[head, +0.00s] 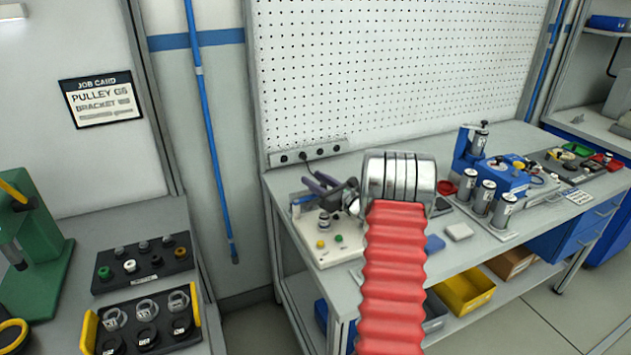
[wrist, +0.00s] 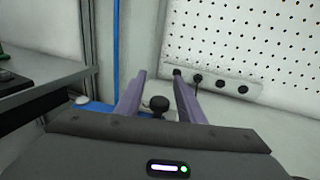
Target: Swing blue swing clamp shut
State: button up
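In the wrist view, a black round knob (wrist: 159,103) stands between the two purple fingers of my gripper (wrist: 160,88), with a gap on either side. A blue strip (wrist: 100,107) shows low behind the fingers, probably part of the blue swing clamp; the gripper body hides the rest. In the head view my gripper (head: 322,183) is over the left end of the grey bench, above a cream fixture plate (head: 336,248). Its fingers look apart. I cannot make out the clamp's arm or its angle in the head view.
The cream plate carries small knobs and metal parts. To the right on the bench stand a blue fixture (head: 505,176) and metal cylinders (head: 483,197). A pegboard wall (head: 390,70) with a socket strip (head: 308,152) rises behind. A left bench holds black trays (head: 143,265).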

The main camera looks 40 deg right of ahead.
jog(key=shift+c, duration=0.5)
grip_shut()
